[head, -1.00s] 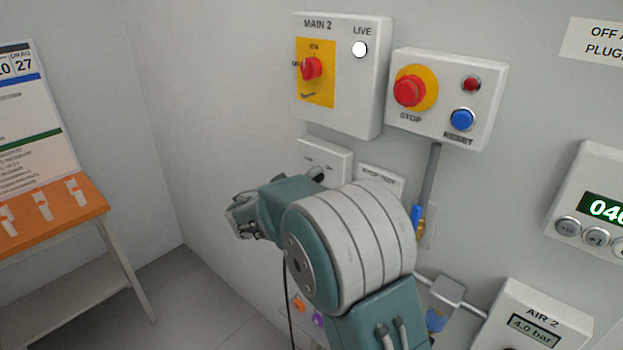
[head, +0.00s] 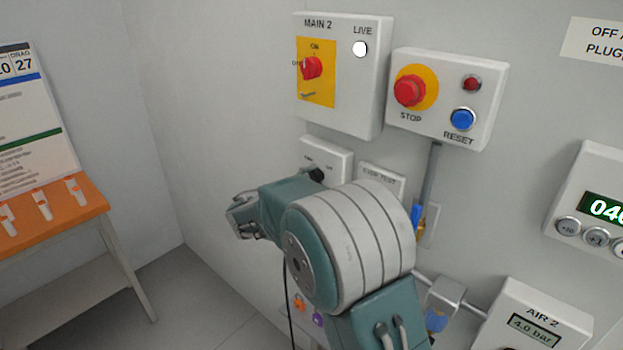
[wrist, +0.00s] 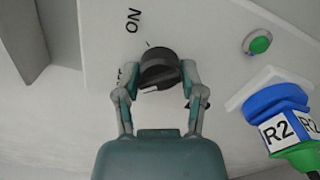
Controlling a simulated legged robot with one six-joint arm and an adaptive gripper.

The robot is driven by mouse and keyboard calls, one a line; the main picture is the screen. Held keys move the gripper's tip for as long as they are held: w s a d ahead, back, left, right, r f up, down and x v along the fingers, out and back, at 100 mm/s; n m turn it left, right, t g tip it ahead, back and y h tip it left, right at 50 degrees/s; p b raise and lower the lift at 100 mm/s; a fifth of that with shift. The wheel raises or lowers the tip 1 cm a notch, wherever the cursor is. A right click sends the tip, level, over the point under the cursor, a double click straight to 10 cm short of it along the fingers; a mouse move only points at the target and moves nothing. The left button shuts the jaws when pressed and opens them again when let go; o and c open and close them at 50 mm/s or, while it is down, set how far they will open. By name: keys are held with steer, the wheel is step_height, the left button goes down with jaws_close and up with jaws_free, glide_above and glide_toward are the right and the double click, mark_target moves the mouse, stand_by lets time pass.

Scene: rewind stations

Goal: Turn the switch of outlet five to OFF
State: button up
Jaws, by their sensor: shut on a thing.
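A black rotary switch knob (wrist: 158,68) with a white mark sits on a white panel (wrist: 215,30) in the wrist view. The word ON is printed above and left of it; a second label at its lower left is mostly hidden by a finger. My gripper (wrist: 160,75) is shut on the knob, with one finger on each side. No outlet number shows, so I cannot read which outlet this is. In the head view my arm hides the switch and its panel.
A green lamp (wrist: 258,42) is right of the knob, and a blue and green plug marked R2 (wrist: 285,125) juts out beside my gripper. The head view shows the MAIN 2 box (head: 355,90), the STOP and RESET box (head: 435,125) and an orange-topped table (head: 60,220).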

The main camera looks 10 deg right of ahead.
steer(key=shift+f+n, duration=0.2)
steer(key=shift+n, duration=0.4)
steer(key=o, duration=1.1)
steer(key=shift+w, duration=0.1)
steer(key=shift+a+r, duration=0.1)
steer(key=v, duration=1.2)
